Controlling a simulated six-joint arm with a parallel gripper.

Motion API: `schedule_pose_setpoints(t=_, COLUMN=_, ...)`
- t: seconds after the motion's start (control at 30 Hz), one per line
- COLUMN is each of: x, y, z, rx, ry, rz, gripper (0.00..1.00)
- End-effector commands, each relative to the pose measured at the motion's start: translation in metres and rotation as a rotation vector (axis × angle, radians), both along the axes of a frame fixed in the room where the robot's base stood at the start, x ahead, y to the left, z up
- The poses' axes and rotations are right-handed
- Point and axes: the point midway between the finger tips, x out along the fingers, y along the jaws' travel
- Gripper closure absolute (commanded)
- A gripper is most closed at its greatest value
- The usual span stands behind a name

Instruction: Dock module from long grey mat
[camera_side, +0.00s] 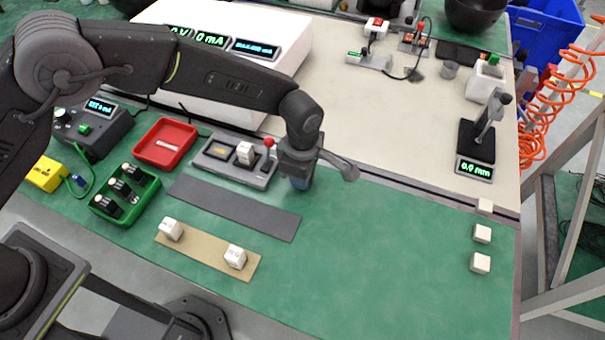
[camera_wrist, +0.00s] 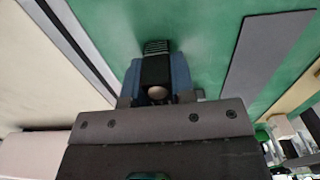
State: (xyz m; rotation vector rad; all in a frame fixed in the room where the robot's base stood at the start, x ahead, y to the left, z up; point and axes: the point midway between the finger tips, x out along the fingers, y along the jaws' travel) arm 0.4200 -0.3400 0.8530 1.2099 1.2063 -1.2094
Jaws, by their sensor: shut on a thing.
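My gripper (camera_side: 297,184) hangs over the green bench mat, right of the long grey mat (camera_side: 235,206). In the wrist view, my gripper (camera_wrist: 154,80) is shut on a dark module (camera_wrist: 155,68) with a ribbed end and a round pale knob, with blue faces at either side. In the side view the fingers mostly hide the module. The long grey mat is bare; it also shows in the wrist view (camera_wrist: 262,60). A grey dock unit (camera_side: 213,168) with a white block, an orange display and a red-ball lever stands left of my gripper.
A red tray (camera_side: 180,132) and a green tray (camera_side: 152,190) with several black knobbed pieces lie left. A tan mat (camera_side: 205,252) bears two white cubes. A white instrument (camera_side: 280,25) stands behind the dock. White cubes (camera_side: 481,234) sit far right. The middle green area is clear.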

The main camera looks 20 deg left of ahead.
Motion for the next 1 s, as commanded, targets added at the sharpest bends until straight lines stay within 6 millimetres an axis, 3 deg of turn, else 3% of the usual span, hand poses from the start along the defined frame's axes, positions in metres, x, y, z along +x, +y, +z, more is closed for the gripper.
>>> schedule_pose_setpoints(t=0.13, x=0.000, y=0.000, z=0.000, rx=0.000, ry=0.000, rz=0.000, gripper=0.99)
schedule_pose_setpoints(t=0.47, x=0.001, y=0.000, z=0.008, rx=-0.001, ry=-0.002, rz=0.000, gripper=1.00)
schedule_pose_setpoints(t=0.8, x=0.001, y=0.000, z=0.072, rx=-0.002, ry=-0.003, rz=0.000, gripper=1.00)
schedule_pose_setpoints(t=1.0, x=0.000, y=0.000, z=0.096, rx=0.001, ry=0.001, rz=0.000, gripper=1.00)
